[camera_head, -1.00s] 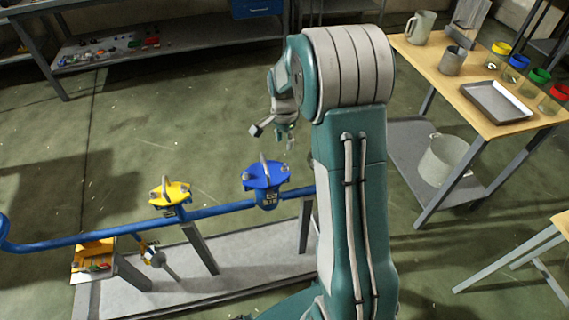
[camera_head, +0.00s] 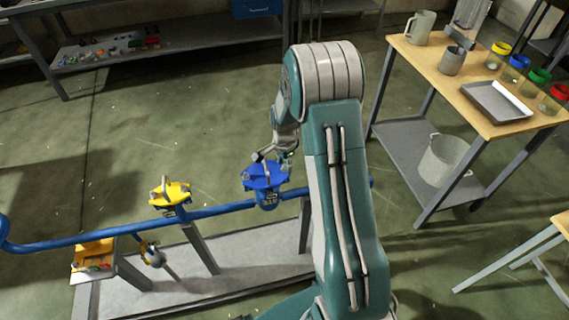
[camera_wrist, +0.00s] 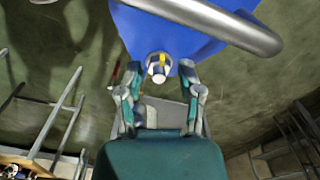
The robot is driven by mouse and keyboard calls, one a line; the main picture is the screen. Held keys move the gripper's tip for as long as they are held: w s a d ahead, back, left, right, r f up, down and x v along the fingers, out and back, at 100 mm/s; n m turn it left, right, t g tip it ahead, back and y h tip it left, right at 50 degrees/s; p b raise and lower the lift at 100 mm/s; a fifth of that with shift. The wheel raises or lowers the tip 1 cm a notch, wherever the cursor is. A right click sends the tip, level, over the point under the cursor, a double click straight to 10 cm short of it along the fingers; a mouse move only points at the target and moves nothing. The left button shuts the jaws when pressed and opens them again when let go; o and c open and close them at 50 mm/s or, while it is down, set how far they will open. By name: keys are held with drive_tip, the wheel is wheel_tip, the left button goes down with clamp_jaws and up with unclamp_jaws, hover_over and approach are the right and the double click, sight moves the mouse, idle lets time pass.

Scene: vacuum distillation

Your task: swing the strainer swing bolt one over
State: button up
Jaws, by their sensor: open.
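The blue strainer (camera_head: 266,178) sits on the blue pipe, and its lid carries a grey bar handle. In the wrist view the blue lid (camera_wrist: 165,32) fills the top, with the thick grey handle (camera_wrist: 215,20) crossing it. A swing bolt (camera_wrist: 158,70) with a pale round end and a yellow mark shows at the lid's near edge. My gripper (camera_wrist: 157,84) is open, with one finger on each side of the bolt and visible gaps to it. In the head view my gripper (camera_head: 282,162) is beside the strainer's upper right, partly blending with the lid fittings.
A yellow-topped strainer (camera_head: 170,194) stands to the left on the same blue pipe (camera_head: 110,232). A grey base plate (camera_head: 230,280) lies below. A wooden-topped table (camera_head: 450,85) with mugs, jars and a tray stands at the right. Open floor lies behind the pipe.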

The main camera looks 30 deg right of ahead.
clamp_jaws()
drive_tip(key=shift+s+d+f+t+y, duration=0.15)
drive_tip(key=shift+d+y, duration=0.3)
drive_tip(key=shift+y, duration=0.3)
drive_tip(key=shift+d+t+y, duration=0.15)
drive_tip(key=shift+d+y, duration=0.3)
drive_tip(key=shift+y, duration=0.3)
unclamp_jaws()
drive_tip(key=v, duration=1.2)
